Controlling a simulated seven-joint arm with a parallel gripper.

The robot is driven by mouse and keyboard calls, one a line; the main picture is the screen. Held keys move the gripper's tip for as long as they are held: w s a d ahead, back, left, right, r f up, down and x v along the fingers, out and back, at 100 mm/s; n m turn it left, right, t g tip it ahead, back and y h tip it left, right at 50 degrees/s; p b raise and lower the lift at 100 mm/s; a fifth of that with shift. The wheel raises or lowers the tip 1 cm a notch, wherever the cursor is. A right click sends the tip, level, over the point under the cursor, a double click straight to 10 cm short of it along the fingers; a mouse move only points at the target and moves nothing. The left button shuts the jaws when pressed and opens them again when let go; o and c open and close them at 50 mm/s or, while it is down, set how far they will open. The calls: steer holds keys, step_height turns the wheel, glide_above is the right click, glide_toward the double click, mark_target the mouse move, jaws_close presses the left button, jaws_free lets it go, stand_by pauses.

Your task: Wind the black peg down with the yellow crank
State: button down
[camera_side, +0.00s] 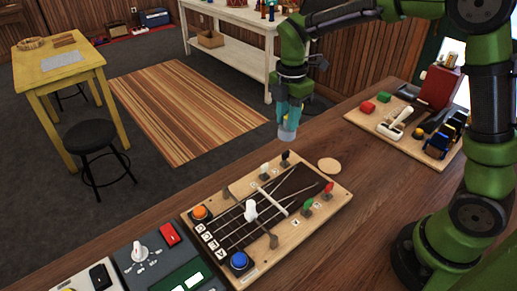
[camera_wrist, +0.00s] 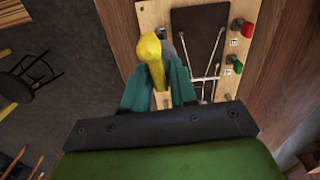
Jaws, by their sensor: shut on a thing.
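My gripper (camera_side: 289,112) has teal fingers and hangs above the far edge of the ukulele board (camera_side: 237,192). In the wrist view it is shut on the yellow crank (camera_wrist: 150,50); a grey end shows beyond the yellow part. In the side view a pale grey tip (camera_side: 287,133) shows below the fingers. The black peg (camera_side: 286,157) stands at the board's far edge, below and apart from that tip. The white peg (camera_side: 264,169) stands to its left.
The red peg (camera_side: 328,187) and green peg (camera_side: 307,203) stand on the board's right side. A white knob (camera_side: 250,210), orange button (camera_side: 200,212) and blue button (camera_side: 239,261) rise nearer the front. A round pad (camera_side: 329,165) lies beside the board. A second board (camera_side: 405,128) holds tools.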

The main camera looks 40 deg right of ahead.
mark_target(286, 140)
steer(key=shift+s+f, duration=0.1)
steer(key=shift+f, duration=2.35)
steer(key=shift+f, duration=1.2)
steer(key=shift+m, duration=1.7)
steer(key=shift+m, duration=1.5)
